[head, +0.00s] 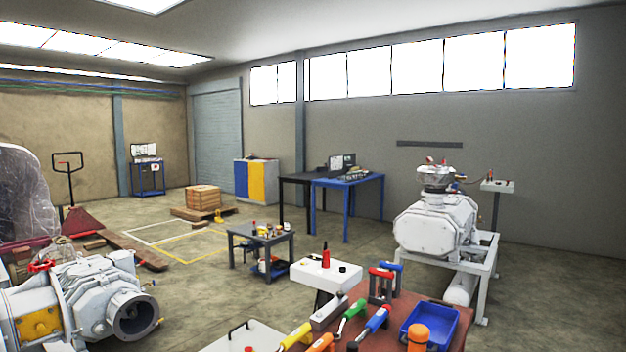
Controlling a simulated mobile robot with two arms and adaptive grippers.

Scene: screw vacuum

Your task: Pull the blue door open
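A grey cabinet with blue and yellow fronts stands by the back wall, left of the picture's middle in the head view. Its blue door (241,180) is on the left side of the front and looks shut. The handle is too small to make out. Neither of my grippers shows in this view.
A blue table (346,182) with a laptop stands right of the cabinet. A small grey table (262,233) and a wooden crate (203,197) on a pallet stand nearer. A tool-covered bench (405,308), a white pump (436,225) and a grey machine (85,300) fill the foreground. Floor between is partly clear.

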